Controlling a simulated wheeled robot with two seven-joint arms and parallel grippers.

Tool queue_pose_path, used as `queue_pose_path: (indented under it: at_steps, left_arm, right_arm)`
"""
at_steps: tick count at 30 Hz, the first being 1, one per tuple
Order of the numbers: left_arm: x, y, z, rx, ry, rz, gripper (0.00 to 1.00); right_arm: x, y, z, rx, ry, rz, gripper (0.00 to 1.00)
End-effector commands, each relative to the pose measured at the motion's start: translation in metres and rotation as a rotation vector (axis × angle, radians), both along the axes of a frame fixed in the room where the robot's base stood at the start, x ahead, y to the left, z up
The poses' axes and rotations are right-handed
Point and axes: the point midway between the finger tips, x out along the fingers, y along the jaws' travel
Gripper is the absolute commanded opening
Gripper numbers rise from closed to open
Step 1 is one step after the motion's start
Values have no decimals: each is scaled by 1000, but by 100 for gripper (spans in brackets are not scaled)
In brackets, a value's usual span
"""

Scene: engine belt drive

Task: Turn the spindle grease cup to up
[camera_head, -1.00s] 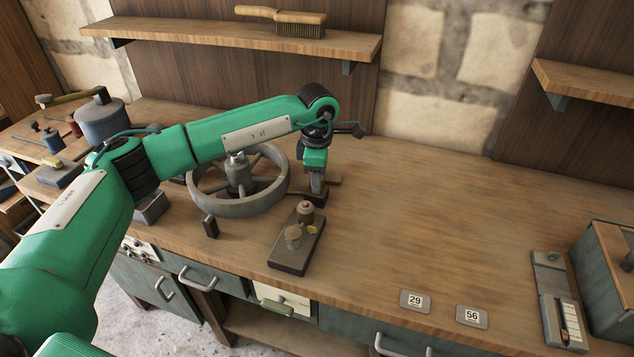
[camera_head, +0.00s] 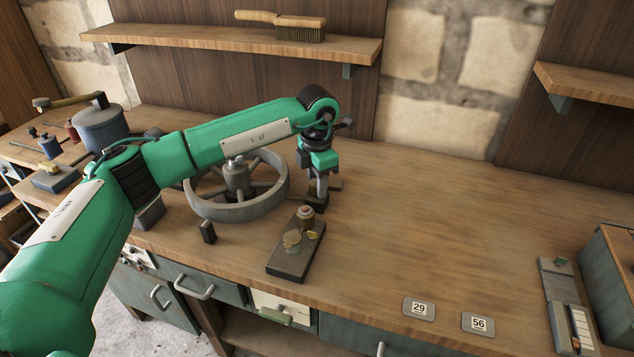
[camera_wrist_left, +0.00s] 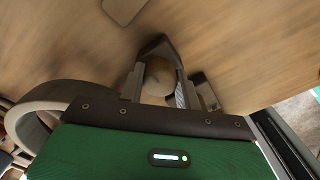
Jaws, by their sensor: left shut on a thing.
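A dark block (camera_head: 285,262) lies on the bench near its front edge and bears small brass-coloured parts and a brown round cup (camera_head: 306,213), which looks like the grease cup. My left gripper (camera_head: 317,199) points down at the far end of this block, close behind the cup. In the left wrist view, a round tan-brown piece (camera_wrist_left: 159,76) sits between the fingers of the gripper (camera_wrist_left: 158,90), which is shut on it. The fingers hide part of it, and I cannot read which way the cup is turned. My right gripper is not in view.
A grey spoked wheel (camera_head: 238,207) stands just left of the gripper, under my left arm. A small dark upright piece (camera_head: 208,231) stands left of the block. Plates 29 (camera_head: 419,308) and 56 (camera_head: 478,323) lie at the front.

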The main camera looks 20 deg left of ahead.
Motion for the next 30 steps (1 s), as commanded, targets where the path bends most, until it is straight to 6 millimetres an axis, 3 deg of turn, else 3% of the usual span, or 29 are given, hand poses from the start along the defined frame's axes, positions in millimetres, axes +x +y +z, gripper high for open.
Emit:
queue_pose_path:
  at_steps: [11, 12, 15, 25, 30]
  left_arm:
    - [1, 0, 2, -1, -4, 7, 11]
    - [1, 0, 2, -1, -4, 7, 37]
    - [1, 0, 1, -1, -3, 6, 55]
    - [1, 0, 3, -1, -2, 5, 55]
    - [1, 0, 25, -2, -5, 4, 55]
  right_arm:
    - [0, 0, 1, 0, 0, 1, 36]
    - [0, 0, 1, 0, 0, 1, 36]
    - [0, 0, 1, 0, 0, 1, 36]
    - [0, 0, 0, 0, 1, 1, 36]
    - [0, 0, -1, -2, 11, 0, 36]
